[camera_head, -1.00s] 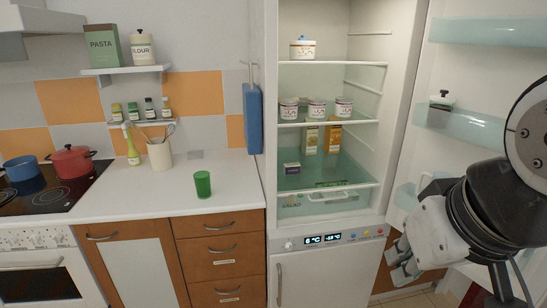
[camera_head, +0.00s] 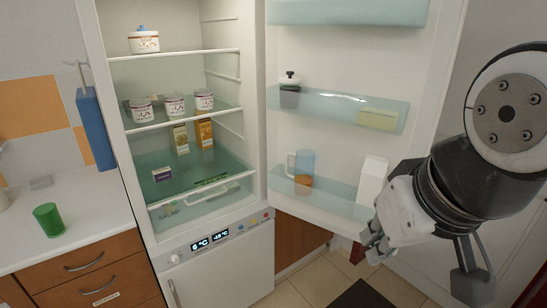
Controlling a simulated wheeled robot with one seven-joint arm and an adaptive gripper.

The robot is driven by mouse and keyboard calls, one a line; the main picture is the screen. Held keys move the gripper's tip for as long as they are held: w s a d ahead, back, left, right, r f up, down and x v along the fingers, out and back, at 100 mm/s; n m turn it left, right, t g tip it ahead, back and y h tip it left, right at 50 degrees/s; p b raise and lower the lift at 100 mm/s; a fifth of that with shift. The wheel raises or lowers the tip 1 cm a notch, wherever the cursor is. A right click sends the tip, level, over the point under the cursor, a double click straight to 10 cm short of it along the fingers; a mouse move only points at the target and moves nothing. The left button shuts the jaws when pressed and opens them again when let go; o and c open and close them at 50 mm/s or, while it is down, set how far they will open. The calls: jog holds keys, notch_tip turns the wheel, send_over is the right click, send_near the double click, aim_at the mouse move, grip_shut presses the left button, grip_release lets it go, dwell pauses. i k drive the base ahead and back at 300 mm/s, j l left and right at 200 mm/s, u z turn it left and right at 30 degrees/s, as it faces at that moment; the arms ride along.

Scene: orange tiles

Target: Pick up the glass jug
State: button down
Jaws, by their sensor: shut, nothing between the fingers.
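A clear bluish glass jug (camera_head: 304,164) stands upright on the lower shelf of the open fridge door. Its handle points left, and something orange shows near its bottom. My gripper (camera_head: 370,246) is at the right, lower in the picture than the jug and apart from it. It looks shut and empty, with its fingers pointing down and left. Part of my arm fills the right side of the view.
The open fridge door has a lower shelf (camera_head: 334,200) with a white carton (camera_head: 371,181) right of the jug. The upper door shelf holds a dark-lidded jar (camera_head: 290,91) and a pale box (camera_head: 378,119). Several jars and cartons stand inside the fridge. A green cup (camera_head: 48,219) is on the counter.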

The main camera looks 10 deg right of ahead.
aim_at(303, 177)
jog(key=z, duration=0.15)
jog(key=i+j+z, duration=0.25)
jog(key=j+z, duration=0.15)
jog(key=j, duration=1.5)
jog(key=j+z, duration=0.45)
jog(key=j, duration=1.45)
jog(key=k, duration=0.05)
